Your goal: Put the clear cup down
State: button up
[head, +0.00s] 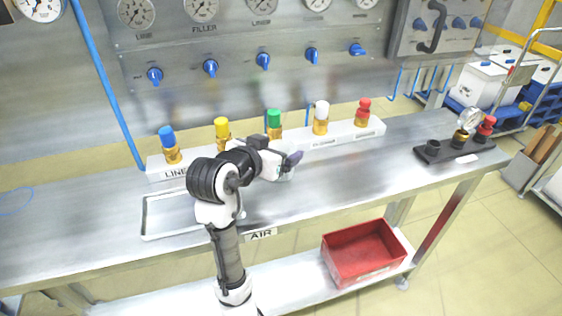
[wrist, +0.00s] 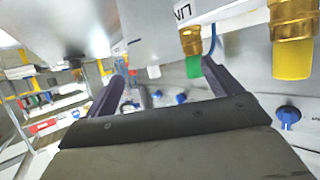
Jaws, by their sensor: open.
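I cannot make out a clear cup for certain in either view. A small pale patch (head: 287,175) shows just under my gripper in the head view, and I cannot tell what it is. My gripper (head: 293,160) is over the bench, in front of the green-capped fitting (head: 274,119). In the wrist view, my gripper (wrist: 162,75) has its two dark fingers spread apart, and nothing is clearly held between them. The wrist view is turned over, with the bench surface at the top.
A white rail (head: 345,133) with several capped fittings runs along the back of the steel bench (head: 75,225). A shallow metal tray (head: 165,213) is left of my gripper. A black stand (head: 455,150) is at right. A red bin (head: 362,255) sits below.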

aim_at(287, 147)
jog(key=shift+s+f+p+x, duration=0.1)
jog(key=shift+f+p+x, duration=0.1)
jog(key=shift+x, duration=0.8)
jog(key=shift+s+f+p+x, duration=0.1)
jog(key=shift+f+p+x, duration=0.1)
jog(key=shift+x, duration=0.75)
jog(key=shift+s+f+p+x, duration=0.1)
jog(key=shift+p+x, duration=0.1)
jog(key=shift+x, duration=0.8)
jog(key=c, duration=1.1)
jog(key=shift+r, duration=0.1)
